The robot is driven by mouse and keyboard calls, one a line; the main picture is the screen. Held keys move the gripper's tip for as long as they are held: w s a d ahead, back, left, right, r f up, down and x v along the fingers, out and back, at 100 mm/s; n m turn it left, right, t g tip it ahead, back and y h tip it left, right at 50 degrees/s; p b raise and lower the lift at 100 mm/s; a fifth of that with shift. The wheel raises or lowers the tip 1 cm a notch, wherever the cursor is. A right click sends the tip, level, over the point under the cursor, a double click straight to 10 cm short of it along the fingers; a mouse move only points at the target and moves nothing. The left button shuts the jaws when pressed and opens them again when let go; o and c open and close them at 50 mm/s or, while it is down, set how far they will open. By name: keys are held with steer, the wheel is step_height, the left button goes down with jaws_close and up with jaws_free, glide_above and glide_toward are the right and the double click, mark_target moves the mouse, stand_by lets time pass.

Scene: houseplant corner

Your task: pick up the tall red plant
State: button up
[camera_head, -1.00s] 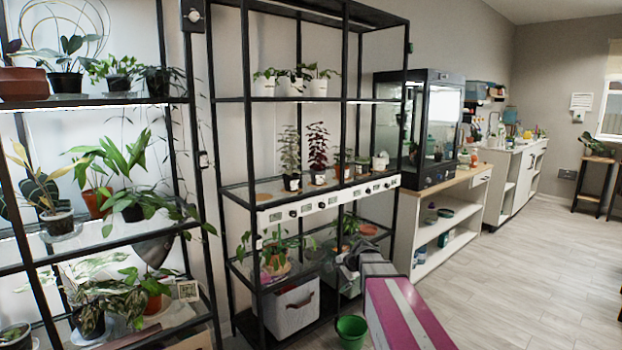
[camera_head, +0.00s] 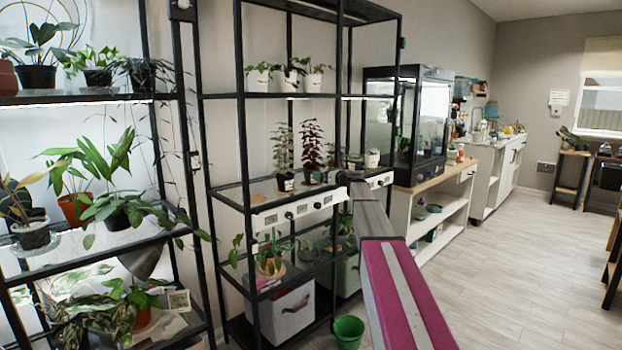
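The tall red plant (camera_head: 312,145) has dark red leaves and stands upright in a small pot on the middle shelf of the black rack. A tall green plant (camera_head: 283,146) in a dark pot stands just left of it. My arm reaches up from the bottom of the view, and its far end, with my gripper (camera_head: 343,179), is at about the height of that shelf, right of the red plant in the picture. The gripper appears apart from the plant. It is small and dark, and its fingers cannot be made out.
The black rack (camera_head: 241,140) has upright posts and shelf edges around the plants. Small pots (camera_head: 355,162) stand right of the red plant. White pots (camera_head: 286,80) are on the shelf above. A green bucket (camera_head: 348,331) stands on the floor. The floor (camera_head: 500,270) at right is clear.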

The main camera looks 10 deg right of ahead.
steer(key=x, duration=0.7)
steer(key=shift+w+a, duration=0.1)
steer(key=c, duration=0.8)
